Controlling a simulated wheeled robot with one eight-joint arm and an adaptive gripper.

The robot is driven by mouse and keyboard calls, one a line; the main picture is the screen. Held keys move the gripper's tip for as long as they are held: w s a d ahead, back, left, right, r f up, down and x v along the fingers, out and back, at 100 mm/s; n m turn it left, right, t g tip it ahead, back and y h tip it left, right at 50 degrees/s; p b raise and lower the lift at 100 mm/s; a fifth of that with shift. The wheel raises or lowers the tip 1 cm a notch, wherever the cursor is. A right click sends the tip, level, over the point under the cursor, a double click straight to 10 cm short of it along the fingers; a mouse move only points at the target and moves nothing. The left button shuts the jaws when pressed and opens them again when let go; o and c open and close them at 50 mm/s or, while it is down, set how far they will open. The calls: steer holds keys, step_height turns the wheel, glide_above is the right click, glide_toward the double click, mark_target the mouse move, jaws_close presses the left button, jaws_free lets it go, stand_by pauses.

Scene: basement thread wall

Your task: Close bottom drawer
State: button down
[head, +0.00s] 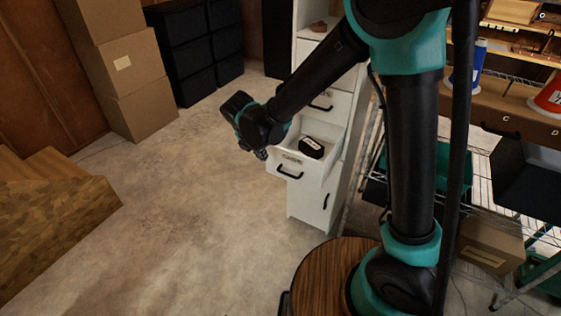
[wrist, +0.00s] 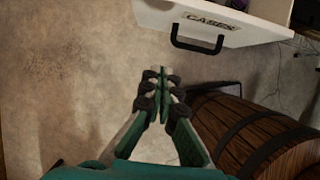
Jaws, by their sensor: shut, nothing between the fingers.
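A white cabinet (head: 306,205) stands at the centre. Its lowest visible drawer (head: 274,164) is pulled out, with a black handle (head: 289,174) and a label on its front. A black object with a white label (head: 311,147) lies inside. In the wrist view the drawer front (wrist: 160,15) and its handle (wrist: 198,38) show at the top. My gripper (head: 261,154) is at the drawer's front left corner in the head view. In the wrist view my gripper (wrist: 160,74) is shut and empty, with its tips apart from the handle over floor.
Below the drawer is a cabinet door with a small handle (head: 325,201). A wire rack (head: 362,190) stands close on the right. Cardboard boxes (head: 133,85) and black bins (head: 188,50) stand at the back left. The floor left of the drawer is clear.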

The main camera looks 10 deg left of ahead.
mark_target(275, 162)
steer(key=shift+w+d+f, duration=0.45)
steer(key=shift+w+f, duration=0.75)
steer(key=shift+f, duration=0.35)
steer(key=shift+w+d+f, duration=0.4)
steer(key=shift+w+f, duration=0.8)
steer(key=shift+f, duration=0.35)
steer(key=shift+w+d+f, duration=0.45)
steer(key=shift+w+f, duration=0.75)
steer(key=shift+f, duration=0.35)
steer(key=w+d, duration=0.2)
steer(key=w, duration=0.4)
steer(key=w+d, duration=0.2)
steer(key=w, duration=0.4)
steer(key=w+d, duration=0.2)
steer(key=w, duration=0.4)
steer(key=shift+w+d, duration=0.35)
steer(key=shift+d, duration=0.05)
steer(key=shift+s, duration=0.1)
